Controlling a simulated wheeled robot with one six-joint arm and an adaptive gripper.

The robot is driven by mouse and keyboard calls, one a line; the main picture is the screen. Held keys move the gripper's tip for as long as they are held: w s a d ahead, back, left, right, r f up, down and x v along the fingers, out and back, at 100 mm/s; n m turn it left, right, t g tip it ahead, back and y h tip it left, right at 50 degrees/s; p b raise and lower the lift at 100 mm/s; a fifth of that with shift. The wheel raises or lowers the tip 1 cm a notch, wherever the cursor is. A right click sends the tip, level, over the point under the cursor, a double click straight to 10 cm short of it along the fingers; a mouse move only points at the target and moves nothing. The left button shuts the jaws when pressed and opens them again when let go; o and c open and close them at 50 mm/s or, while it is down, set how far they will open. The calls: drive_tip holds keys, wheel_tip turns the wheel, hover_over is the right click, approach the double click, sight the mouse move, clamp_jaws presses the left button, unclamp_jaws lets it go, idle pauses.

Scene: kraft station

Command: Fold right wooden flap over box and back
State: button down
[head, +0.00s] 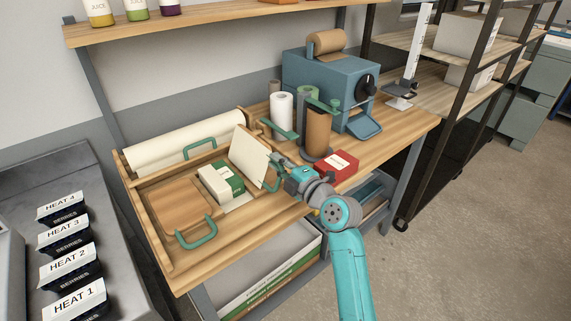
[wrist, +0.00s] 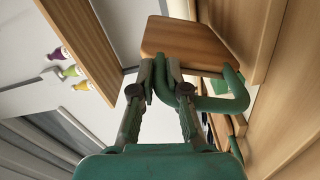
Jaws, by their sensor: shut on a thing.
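The box (head: 222,182), white with a green band, lies on a cream sheet in the middle of the wooden folding station. The right wooden flap (wrist: 185,45) stands raised and tilted on the box's right side. A cream paper panel (head: 248,157) stands up on its box-facing side and covers most of it in the head view. My gripper (head: 280,168) is at this flap's green handle (head: 272,182). In the wrist view my gripper (wrist: 160,82) is shut on the handle (wrist: 225,103). The flap is clear of the box's top.
The left flap (head: 172,203) lies flat with its green handle (head: 196,234). A paper roll (head: 185,138) lies behind, with another green handle. A red box (head: 336,165), standing rolls (head: 281,115) and a blue machine (head: 320,80) are to the right. A shelf (head: 200,22) with jars hangs above.

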drive_tip(key=s+a+n, duration=0.4)
drive_tip(key=a+n, duration=0.1)
drive_tip(key=a, duration=0.1)
drive_tip(key=shift+s+a, duration=0.15)
drive_tip(key=shift+a, duration=0.05)
idle(0.7)
drive_tip(key=c, duration=1.2)
unclamp_jaws()
drive_tip(key=v, duration=1.2)
